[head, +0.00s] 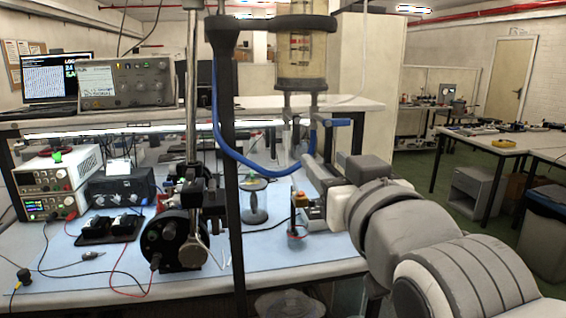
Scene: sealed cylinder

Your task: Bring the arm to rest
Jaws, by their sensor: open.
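My arm (440,250) reaches in from the lower right of the head view. My gripper (308,137) is at its far end, open, just below the clear cylinder (302,55). The cylinder is upright, yellowish inside with dark and red marks, and held on a dark stand (229,160). A blue hose (222,135) loops from the stand's top down and round to the fittings under the cylinder, close to my gripper. Whether my fingers touch the hose or fittings cannot be told. Nothing is visibly held.
A blue-topped bench (210,270) carries power supplies (45,185), a black round device (170,240), a small spool-like stand (255,200) and loose cables. Open green floor (410,165) and white tables (500,140) lie right.

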